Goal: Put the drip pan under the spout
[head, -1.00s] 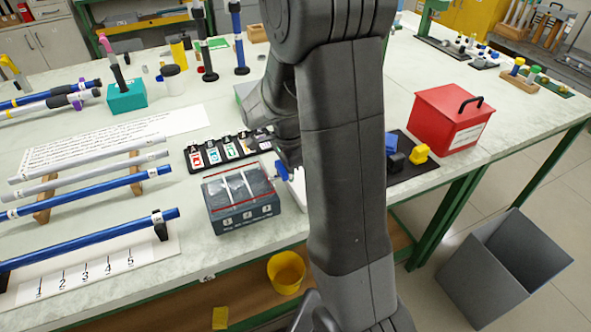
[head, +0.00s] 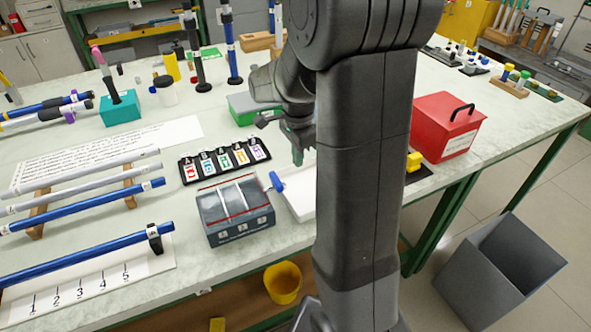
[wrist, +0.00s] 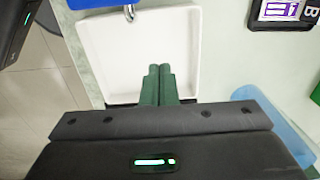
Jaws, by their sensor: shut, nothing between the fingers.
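A shallow white pan (head: 297,200) lies on the bench near its front edge, partly hidden by my arm. The wrist view shows it from above as a square, rimmed white pan (wrist: 181,45). A metal spout (wrist: 129,12) reaches over its far side in the wrist view, beside a blue part (wrist: 95,3). In the head view a blue tap part (head: 276,181) sits between the grey box and the pan. My gripper (head: 298,158) is shut and empty. Its green fingertips (wrist: 158,70) appear over the pan's near side in the wrist view; I cannot tell their height.
A grey three-part box (head: 236,212) stands left of the pan, with a black card rack (head: 225,160) behind it. A green box (head: 248,107) lies farther back. A red box (head: 445,125) stands right of my arm. A yellow bucket (head: 283,283) is below the bench.

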